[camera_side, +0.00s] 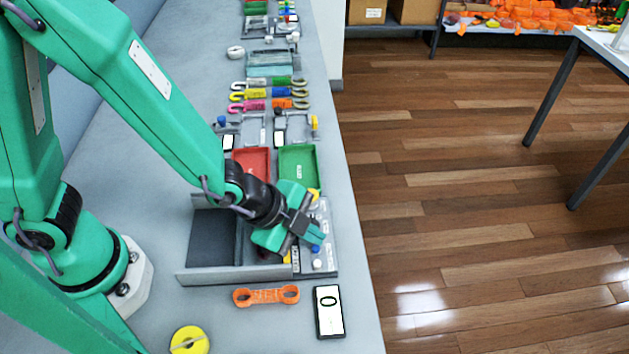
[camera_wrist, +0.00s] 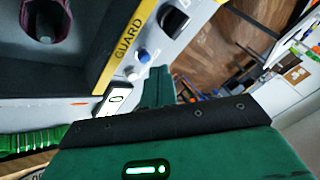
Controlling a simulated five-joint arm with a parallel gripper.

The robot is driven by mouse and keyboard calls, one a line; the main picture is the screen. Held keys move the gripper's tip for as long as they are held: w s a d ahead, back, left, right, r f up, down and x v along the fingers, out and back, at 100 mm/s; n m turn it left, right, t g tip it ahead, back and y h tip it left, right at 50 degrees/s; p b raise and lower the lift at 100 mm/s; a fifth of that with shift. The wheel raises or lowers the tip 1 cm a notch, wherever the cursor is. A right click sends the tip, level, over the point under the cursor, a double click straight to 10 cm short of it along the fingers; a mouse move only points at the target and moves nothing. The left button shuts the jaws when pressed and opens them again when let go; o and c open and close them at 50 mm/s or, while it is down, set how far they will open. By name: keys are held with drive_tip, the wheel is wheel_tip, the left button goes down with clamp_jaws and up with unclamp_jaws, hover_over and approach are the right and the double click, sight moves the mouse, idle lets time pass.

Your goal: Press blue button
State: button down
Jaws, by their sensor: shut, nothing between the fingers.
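The blue button (camera_side: 316,248) stands up on a grey panel (camera_side: 326,215) at the front right of the bench. It also shows in the wrist view (camera_wrist: 143,55), just beyond my fingertips. A white button (camera_side: 317,264) is beside it, nearer the front, and shows in the wrist view too (camera_wrist: 132,75). My gripper (camera_side: 316,239) is shut and empty, its tips over the panel right by the blue button. In the wrist view the fingers (camera_wrist: 158,84) point toward the buttons. I cannot tell whether the tips touch the blue button.
A yellow strip marked GUARD (camera_wrist: 126,45) runs along the panel. A grey open box (camera_side: 212,273) is left of it. Red (camera_side: 252,160) and green (camera_side: 299,162) trays are behind.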

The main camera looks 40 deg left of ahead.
sight(312, 248)
drive_tip(key=shift+f, duration=0.85)
idle(1.1)
drive_tip(key=shift+r, duration=0.85)
idle(0.4)
drive_tip(key=shift+r, duration=2.5)
drive_tip(key=shift+a, duration=0.1)
